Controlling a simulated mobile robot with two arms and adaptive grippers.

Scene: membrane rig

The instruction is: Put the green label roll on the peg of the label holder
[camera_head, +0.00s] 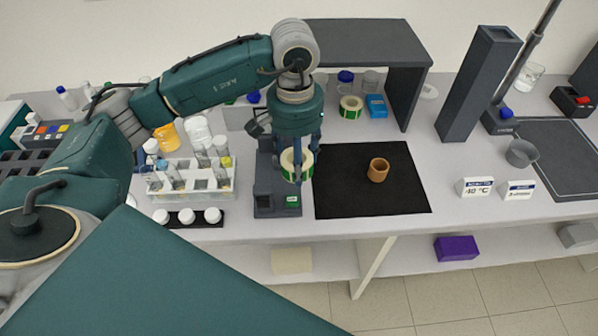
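My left gripper (298,168) points down at the middle left of the bench, its fingers on either side of a green and white label roll (291,163). It appears shut on this roll. The roll is in front of or above a dark grey device (265,200) with a small green panel, which may be the label holder. The gripper and roll cover part of this device, and I cannot make out a peg or tell whether the roll touches it. A second green and white roll (351,107) stands farther back near the shelf. My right gripper is not in view.
A black mat (400,195) with a brown cup (378,170) lies right of the device. A rack of tubes and bottles (200,190) stands to the left. A dark shelf (365,40) overhangs the back. A tall grey column (478,85) stands at right.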

